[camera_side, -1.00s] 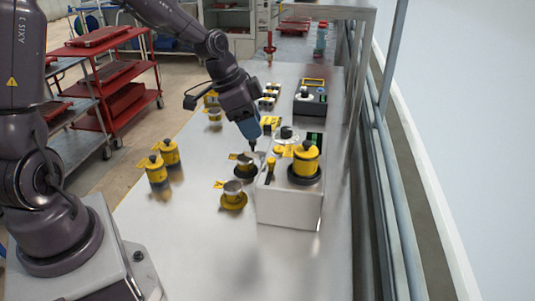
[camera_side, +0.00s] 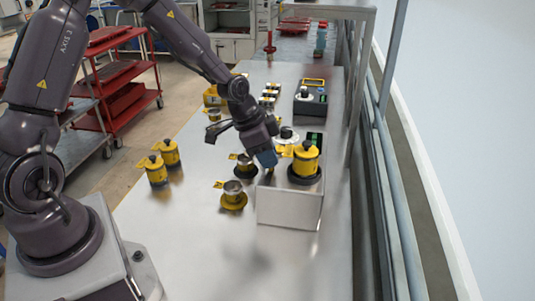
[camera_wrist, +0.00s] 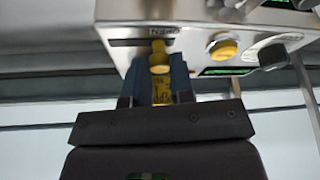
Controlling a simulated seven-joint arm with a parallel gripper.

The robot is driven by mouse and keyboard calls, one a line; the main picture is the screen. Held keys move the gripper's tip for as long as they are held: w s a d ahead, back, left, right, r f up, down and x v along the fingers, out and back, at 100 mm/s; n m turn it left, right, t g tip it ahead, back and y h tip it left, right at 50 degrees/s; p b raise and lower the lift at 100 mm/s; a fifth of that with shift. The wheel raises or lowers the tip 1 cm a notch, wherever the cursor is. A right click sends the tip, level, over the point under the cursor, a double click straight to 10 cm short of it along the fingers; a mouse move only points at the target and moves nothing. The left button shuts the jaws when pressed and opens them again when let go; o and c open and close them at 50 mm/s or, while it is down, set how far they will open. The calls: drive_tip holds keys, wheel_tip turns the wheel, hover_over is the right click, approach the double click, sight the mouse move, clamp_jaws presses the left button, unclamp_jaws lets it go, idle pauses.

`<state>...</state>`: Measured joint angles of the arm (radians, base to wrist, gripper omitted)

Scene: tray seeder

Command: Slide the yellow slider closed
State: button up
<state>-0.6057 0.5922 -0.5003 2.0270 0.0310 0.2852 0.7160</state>
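The yellow slider (camera_wrist: 160,56) stands at a dark slot (camera_wrist: 140,42) on the steel box in the wrist view. My gripper (camera_wrist: 160,68) has its blue fingers on either side of the slider. A yellow strip with dark lettering shows between the fingers, close to both. I cannot tell whether they grip it. In the side view my gripper (camera_side: 268,165) is down at the left edge of the steel box (camera_side: 290,208) and hides the slider.
A yellow cylinder with a black knob (camera_side: 306,160) stands on the box, right of my gripper. Yellow-and-steel cups (camera_side: 233,195) sit left of the box. Yellow canisters (camera_side: 157,172) stand farther left. The front of the table (camera_side: 230,265) is clear.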

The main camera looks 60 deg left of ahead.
sight(273, 182)
clamp_jaws()
drive_tip(key=shift+s+d, duration=1.4)
drive_tip(key=shift+d, duration=0.05)
drive_tip(key=o, duration=0.6)
unclamp_jaws()
drive_tip(key=shift+s+a+r, duration=0.1)
drive_tip(key=shift+a+r, duration=0.1)
drive_tip(key=shift+r, duration=0.3)
drive_tip(key=v, duration=1.2)
drive_tip(key=shift+s, duration=0.1)
